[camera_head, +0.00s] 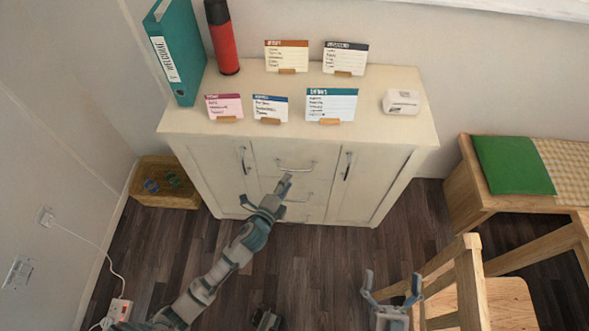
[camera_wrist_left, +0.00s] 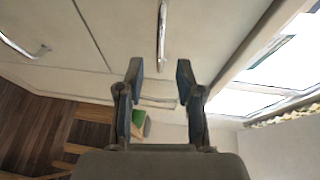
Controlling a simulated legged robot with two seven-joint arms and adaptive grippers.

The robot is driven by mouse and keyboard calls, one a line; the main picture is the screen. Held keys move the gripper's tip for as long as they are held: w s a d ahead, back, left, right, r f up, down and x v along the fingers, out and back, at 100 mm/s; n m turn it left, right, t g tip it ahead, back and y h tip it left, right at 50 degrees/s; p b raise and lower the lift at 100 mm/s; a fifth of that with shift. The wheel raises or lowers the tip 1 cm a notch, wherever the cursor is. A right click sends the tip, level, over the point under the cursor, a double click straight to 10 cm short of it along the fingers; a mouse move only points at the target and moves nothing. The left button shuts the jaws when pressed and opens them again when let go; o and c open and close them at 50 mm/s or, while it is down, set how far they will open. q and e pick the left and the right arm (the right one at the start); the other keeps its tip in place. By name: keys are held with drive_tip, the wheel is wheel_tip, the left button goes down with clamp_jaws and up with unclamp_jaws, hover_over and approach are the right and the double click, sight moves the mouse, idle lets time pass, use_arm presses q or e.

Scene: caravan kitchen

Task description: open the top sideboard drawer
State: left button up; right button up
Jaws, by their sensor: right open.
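The cream sideboard (camera_head: 390,180) stands against the wall. Its top drawer (camera_head: 268,158) is in the centre column between two doors and looks closed. The drawer's metal bar handle (camera_head: 296,169) is horizontal in the head view. My left gripper (camera_head: 286,181) is just in front of and below this handle. In the left wrist view my left gripper (camera_wrist_left: 160,75) has its fingers apart with nothing between them. A metal handle (camera_wrist_left: 162,35) lies ahead of the gap, apart from the fingertips. My right gripper (camera_head: 391,284) is open and empty above the floor, near a chair.
Cards (camera_head: 331,104), a teal binder (camera_head: 178,55), a red bottle (camera_head: 224,45) and a white box (camera_head: 401,102) stand on the sideboard. A wooden chair (camera_head: 470,290) and bench (camera_head: 465,195) are on the right. A basket (camera_head: 180,196) stands left.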

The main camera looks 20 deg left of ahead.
sight(294, 171)
use_arm(q)
drive_tip(key=w, duration=0.1)
drive_tip(key=w+b, duration=0.1)
drive_tip(key=w, duration=0.1)
drive_tip(key=w+f, duration=0.1)
drive_tip(key=w, duration=0.1)
drive_tip(key=shift+w+d, duration=0.25)
drive_tip(key=shift+w+a, duration=0.2)
drive_tip(key=shift+w, duration=0.15)
drive_tip(key=shift+d, duration=0.15)
drive_tip(key=shift+c, duration=1)
drive_tip(key=shift+d, duration=0.15)
clamp_jaws()
use_arm(e)
drive_tip(key=r+t, duration=0.1)
drive_tip(key=s+t, duration=0.1)
drive_tip(key=s+r+t, duration=0.1)
drive_tip(key=shift+s+d+r+m, duration=0.25)
drive_tip(key=shift+r+m, duration=0.1)
drive_tip(key=shift+m, duration=0.05)
